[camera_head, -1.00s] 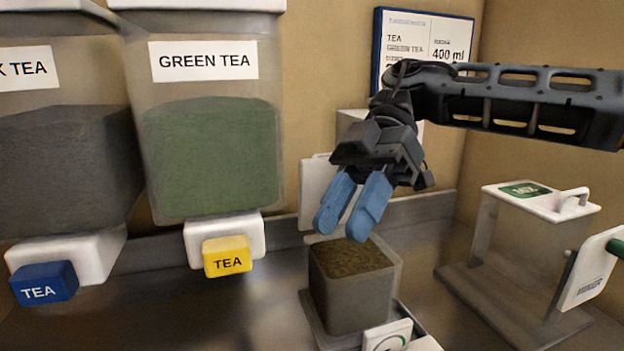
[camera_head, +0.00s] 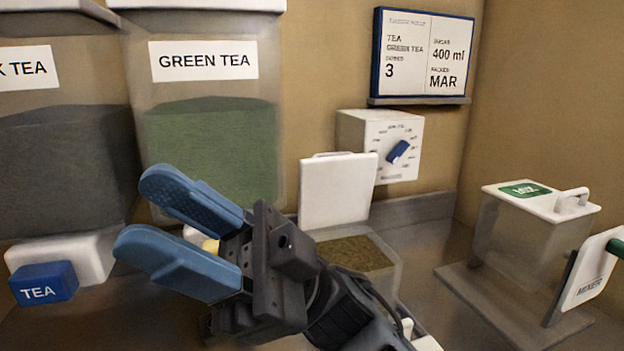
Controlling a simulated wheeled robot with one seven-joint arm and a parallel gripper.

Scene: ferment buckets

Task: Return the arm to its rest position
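My gripper (camera_head: 155,222), with two blue fingers, is at the lower left of the middle. Its fingers are spread apart with nothing between them, pointing left. It shows in front of the green tea dispenser (camera_head: 215,150) and hides most of that dispenser's yellow TEA button (camera_head: 210,246). My dark wrist covers the lower part of a clear container (camera_head: 385,262) of brownish-green leaves, whose white lid (camera_head: 337,190) stands open behind it.
A second dispenser (camera_head: 60,160) with dark tea and a blue TEA button (camera_head: 43,284) is at the left. A white dial box (camera_head: 380,145) and an order board (camera_head: 422,52) are on the back wall. A clear mixer box (camera_head: 530,235) stands at the right.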

